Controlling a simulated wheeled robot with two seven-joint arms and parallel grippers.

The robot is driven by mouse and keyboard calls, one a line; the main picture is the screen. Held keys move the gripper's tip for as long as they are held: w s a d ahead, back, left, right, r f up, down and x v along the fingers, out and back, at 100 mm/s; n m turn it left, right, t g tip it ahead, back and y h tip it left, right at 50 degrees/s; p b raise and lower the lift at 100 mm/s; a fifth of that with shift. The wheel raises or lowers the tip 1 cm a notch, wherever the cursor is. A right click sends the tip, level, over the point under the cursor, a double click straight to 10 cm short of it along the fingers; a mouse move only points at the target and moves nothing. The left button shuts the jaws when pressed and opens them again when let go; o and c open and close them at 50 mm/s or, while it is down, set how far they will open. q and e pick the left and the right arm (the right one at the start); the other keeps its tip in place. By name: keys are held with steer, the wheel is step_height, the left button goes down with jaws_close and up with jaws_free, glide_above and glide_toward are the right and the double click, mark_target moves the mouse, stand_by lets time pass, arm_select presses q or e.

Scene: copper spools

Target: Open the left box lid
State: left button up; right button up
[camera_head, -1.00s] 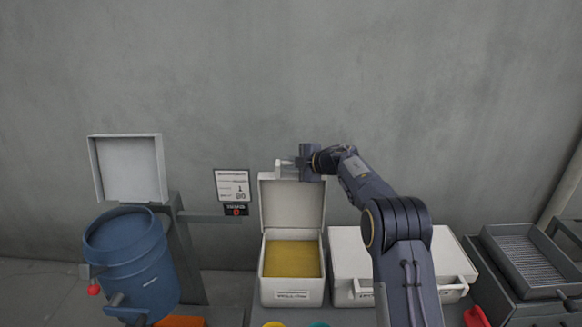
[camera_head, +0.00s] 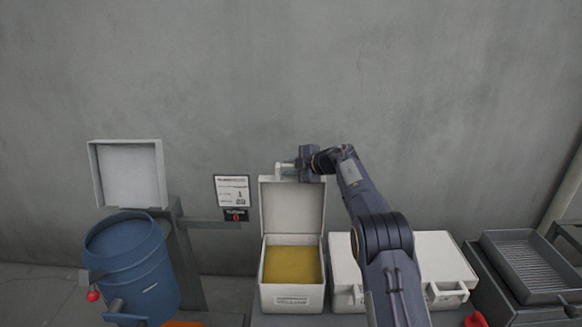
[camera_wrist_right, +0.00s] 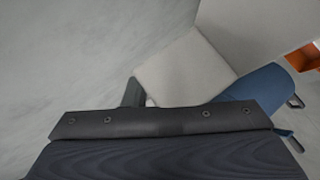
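The left box (camera_head: 292,298) is white and stands at the middle bottom of the head view, with yellow contents showing inside. Its lid (camera_head: 291,207) stands up at the back, open. A pale handle (camera_head: 283,168) shows at the lid's top edge. My right gripper (camera_head: 296,166) is at this handle, coming from the right. Whether its fingers are closed around the handle cannot be made out. In the right wrist view my dark gripper body fills the bottom, and pale panels lie beyond it. My left gripper is not in view.
A closed white box (camera_head: 430,255) stands right of the left box, partly behind my right arm. A blue drum (camera_head: 130,265) and a raised pale lid (camera_head: 130,172) are at left. A grated dark unit (camera_head: 525,262) is at right. The grey wall is close behind.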

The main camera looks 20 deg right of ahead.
steer(key=shift+o, duration=0.7)
steer(key=shift+s+d+r, duration=0.1)
steer(key=shift+s+d, duration=0.05)
steer(key=b+v, duration=0.2)
steer(key=v, duration=0.5)
steer(key=shift+s+b, duration=0.2)
steer(key=shift+b, duration=0.2)
steer(key=shift+r, duration=0.15)
